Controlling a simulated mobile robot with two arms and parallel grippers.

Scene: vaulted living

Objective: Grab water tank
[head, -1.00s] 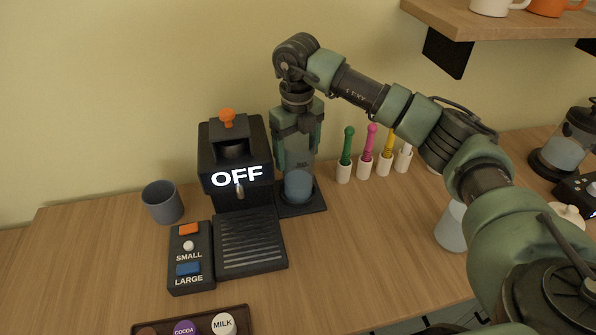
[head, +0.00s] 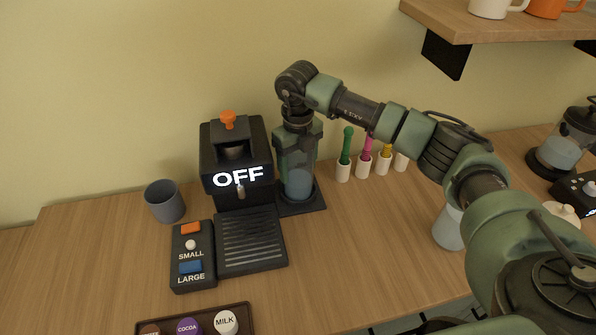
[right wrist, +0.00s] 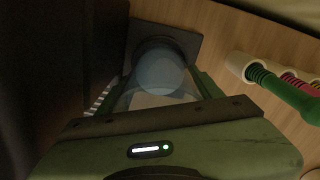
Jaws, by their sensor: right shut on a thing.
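The water tank (head: 299,183) is a clear cylinder with bluish water in its lower part. It stands upright on a dark square base just right of the coffee machine (head: 236,165), whose display reads OFF. My right gripper (head: 298,160) points straight down over the tank and is shut on it, with a finger on either side. In the right wrist view the tank (right wrist: 160,75) shows between the two fingers, above the dark base plate. The gripper body hides the tank's top. My left gripper is not in view.
A grey cup (head: 164,201) and a button box (head: 192,257) stand left of the machine's drip tray (head: 250,240). Colored-handled tools in white holders (head: 343,170) stand close right of the tank. A wall shelf (head: 480,25) hangs at upper right.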

